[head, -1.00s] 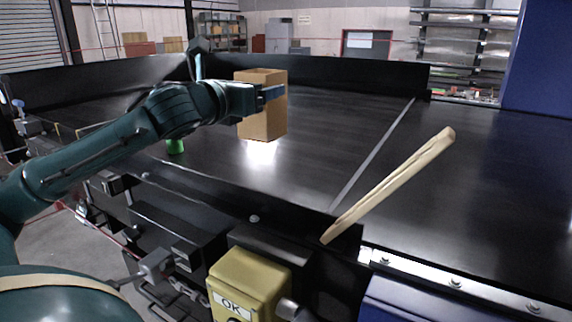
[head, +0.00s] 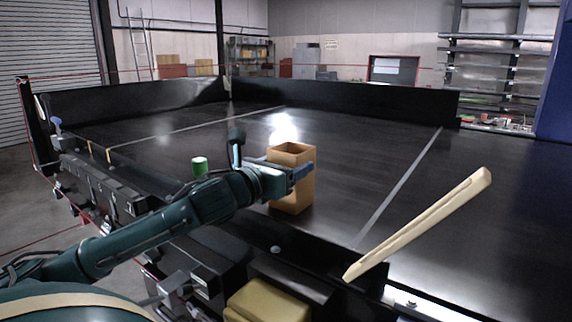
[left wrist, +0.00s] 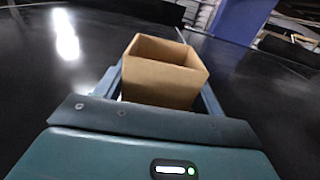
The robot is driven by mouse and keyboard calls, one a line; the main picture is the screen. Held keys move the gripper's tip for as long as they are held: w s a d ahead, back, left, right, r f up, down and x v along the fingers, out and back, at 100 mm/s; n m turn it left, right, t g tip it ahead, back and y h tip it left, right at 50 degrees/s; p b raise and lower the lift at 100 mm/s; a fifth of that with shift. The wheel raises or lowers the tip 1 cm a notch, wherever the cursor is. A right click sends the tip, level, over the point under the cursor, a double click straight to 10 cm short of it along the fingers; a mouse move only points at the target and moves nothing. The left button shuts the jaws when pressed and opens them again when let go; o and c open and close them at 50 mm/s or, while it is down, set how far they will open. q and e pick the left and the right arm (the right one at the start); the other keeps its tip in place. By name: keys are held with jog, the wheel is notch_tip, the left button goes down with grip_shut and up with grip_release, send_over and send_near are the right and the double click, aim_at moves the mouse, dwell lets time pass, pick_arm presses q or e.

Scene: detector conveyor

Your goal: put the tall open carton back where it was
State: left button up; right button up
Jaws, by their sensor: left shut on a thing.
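The tall open carton (head: 291,192) is brown, open at the top and upright, over the near part of the black conveyor belt. My right gripper is not in view.
A green cylinder (head: 199,166) stands left of the carton, behind my arm. A pale wooden bar (head: 420,222) slants up at the right. A yellow box (head: 268,302) is at the front. The belt (head: 350,150) behind the carton is clear.

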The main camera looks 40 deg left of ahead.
pick_arm(q)
jog(key=shift+f, duration=0.1)
jog(key=o, duration=1)
